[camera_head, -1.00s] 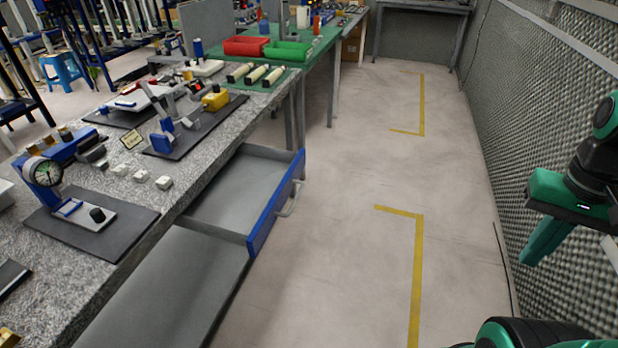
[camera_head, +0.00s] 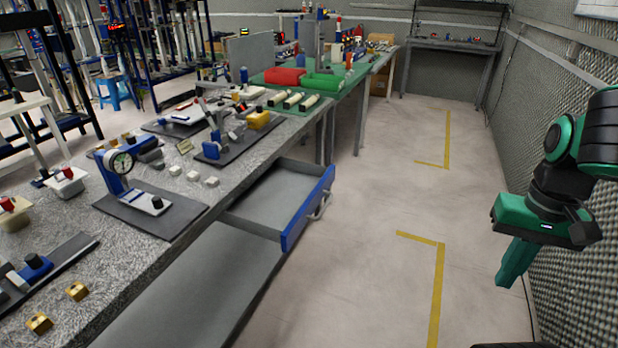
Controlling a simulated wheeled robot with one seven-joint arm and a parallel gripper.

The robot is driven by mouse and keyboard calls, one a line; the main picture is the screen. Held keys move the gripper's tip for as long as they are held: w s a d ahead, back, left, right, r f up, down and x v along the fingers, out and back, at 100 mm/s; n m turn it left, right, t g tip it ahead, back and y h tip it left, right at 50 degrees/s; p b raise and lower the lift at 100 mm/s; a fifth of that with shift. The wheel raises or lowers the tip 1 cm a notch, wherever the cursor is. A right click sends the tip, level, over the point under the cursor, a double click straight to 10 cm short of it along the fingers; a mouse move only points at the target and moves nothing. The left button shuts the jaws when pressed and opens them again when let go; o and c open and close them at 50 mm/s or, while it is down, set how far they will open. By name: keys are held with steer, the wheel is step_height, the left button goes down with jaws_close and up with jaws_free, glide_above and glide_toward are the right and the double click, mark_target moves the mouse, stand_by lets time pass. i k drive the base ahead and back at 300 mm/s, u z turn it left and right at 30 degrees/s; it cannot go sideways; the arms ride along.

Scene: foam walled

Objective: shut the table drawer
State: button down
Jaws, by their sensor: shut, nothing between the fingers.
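The table drawer (camera_head: 308,213) stands pulled out from under the granite-topped table (camera_head: 75,255). It has a blue front, a grey inside that looks empty, and a light handle (camera_head: 321,205) on its outer face. My gripper (camera_head: 508,275) is at the right, green, shut and empty, pointing down in front of the mesh wall. It is well apart from the drawer, with open floor between them.
A grey panel (camera_head: 190,290) sticks out below the table, nearer than the drawer. Gauges and small blocks stand on the table. The floor (camera_head: 370,200) right of the drawer is clear, with yellow lines. A mesh wall (camera_head: 575,300) bounds the right.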

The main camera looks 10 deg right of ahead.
mark_target(277, 207)
steer(key=u, duration=0.15)
steer(key=i, duration=1)
steer(key=z, duration=0.05)
